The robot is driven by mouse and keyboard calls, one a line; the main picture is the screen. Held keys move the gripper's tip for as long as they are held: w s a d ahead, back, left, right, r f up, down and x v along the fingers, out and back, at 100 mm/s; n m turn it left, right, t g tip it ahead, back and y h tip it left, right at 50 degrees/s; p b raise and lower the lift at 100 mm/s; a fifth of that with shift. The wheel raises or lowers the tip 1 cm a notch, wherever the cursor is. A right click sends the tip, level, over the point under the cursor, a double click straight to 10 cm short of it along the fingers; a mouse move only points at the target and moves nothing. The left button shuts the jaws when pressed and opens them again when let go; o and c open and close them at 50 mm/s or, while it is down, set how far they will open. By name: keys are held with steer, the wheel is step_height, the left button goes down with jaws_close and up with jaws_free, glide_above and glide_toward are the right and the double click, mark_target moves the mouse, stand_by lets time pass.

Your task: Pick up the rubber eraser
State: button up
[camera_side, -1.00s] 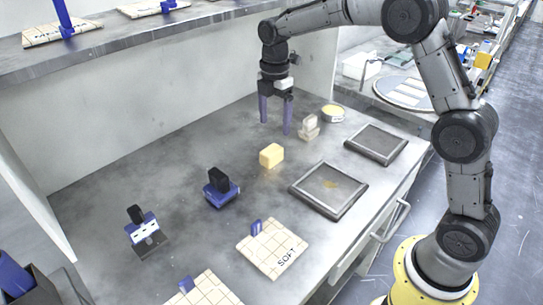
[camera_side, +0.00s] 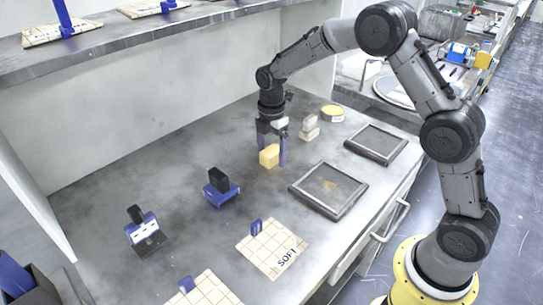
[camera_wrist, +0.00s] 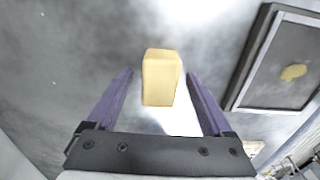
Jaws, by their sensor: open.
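A pale yellow block (camera_side: 268,157), which looks like the rubber eraser, sits on the grey worktop. It also shows in the wrist view (camera_wrist: 161,77), between and just beyond the two purple fingers. My gripper (camera_side: 271,158) is open, with its fingers lowered around the block's place in the side view, one partly behind it and one to its right. In the wrist view my gripper (camera_wrist: 160,75) has a gap on both sides of the block. I cannot tell whether the fingertips reach down beside it.
Two dark framed platens (camera_side: 328,190) (camera_side: 376,144) lie to the right. A small translucent block (camera_side: 310,128) and a yellow round tin (camera_side: 333,113) stand behind. A blue-and-black tool (camera_side: 220,187) is at left; a tiled pad marked SOFT (camera_side: 272,247) lies in front.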

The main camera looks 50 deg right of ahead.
mark_target(272, 150)
jaws_close()
stand_by(0.3)
steer(key=shift+r, duration=0.1)
steer(key=shift+r, duration=0.5)
step_height(272, 150, up, 2)
steer(key=shift+r, duration=0.25)
steer(key=s+r, duration=0.9)
steer(key=s, duration=0.5)
steer(key=shift+a+r, duration=0.15)
steer(key=shift+r, duration=0.05)
